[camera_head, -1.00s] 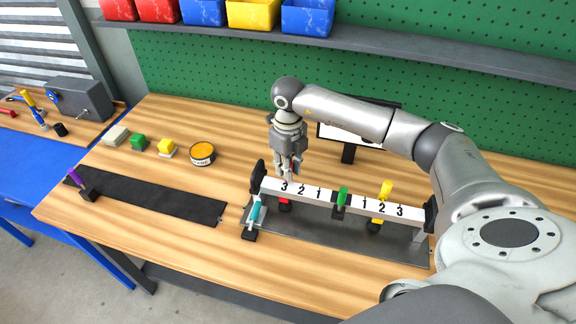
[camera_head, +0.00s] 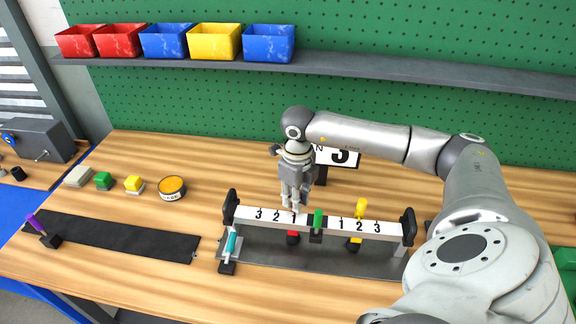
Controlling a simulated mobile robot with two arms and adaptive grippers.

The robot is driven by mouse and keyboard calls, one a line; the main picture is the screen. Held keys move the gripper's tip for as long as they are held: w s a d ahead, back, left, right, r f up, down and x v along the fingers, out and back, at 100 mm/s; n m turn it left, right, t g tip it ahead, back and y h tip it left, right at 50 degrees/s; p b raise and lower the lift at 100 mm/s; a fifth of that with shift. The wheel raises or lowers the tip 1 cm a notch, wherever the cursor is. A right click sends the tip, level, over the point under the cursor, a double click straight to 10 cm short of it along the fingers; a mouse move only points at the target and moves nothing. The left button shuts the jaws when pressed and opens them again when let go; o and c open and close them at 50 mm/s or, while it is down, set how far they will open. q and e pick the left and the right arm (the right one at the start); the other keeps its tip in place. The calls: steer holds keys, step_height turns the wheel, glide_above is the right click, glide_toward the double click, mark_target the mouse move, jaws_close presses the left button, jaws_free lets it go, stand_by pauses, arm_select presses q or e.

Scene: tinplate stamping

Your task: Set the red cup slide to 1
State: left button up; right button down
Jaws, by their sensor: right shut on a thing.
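The white number rail (camera_head: 246,211) reads 3, 2, 1 on its left half and 1, 2, 3 on its right half. The red cup slide (camera_head: 292,231) shows below the rail, under the left-hand 1. My right gripper (camera_head: 295,208) comes down behind the rail at that same 1 and is shut on the red slide's upper part, which its fingers hide. A green handle (camera_head: 318,219) stands mid-rail, just right of the gripper. A yellow slide (camera_head: 361,208) stands near the right-hand 2. My left gripper is not in view.
A teal-handled lever (camera_head: 231,240) stands at the rail's left end. A dark strip (camera_head: 120,238) with a purple handle (camera_head: 35,221), a round tin (camera_head: 172,188) and small stamp blocks lie left. A sign (camera_head: 344,157) stands behind, partly covered by my arm.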

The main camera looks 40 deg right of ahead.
steer(key=shift+d, duration=0.15)
steer(key=c, duration=1.3)
jaws_free()
steer(key=shift+s+d, duration=0.1)
steer(key=shift+s, duration=0.15)
steer(key=shift+w+r, duration=0.1)
steer(key=shift+r, duration=0.35)
step_height(320, 180, up, 11)
steer(key=shift+r, duration=0.1)
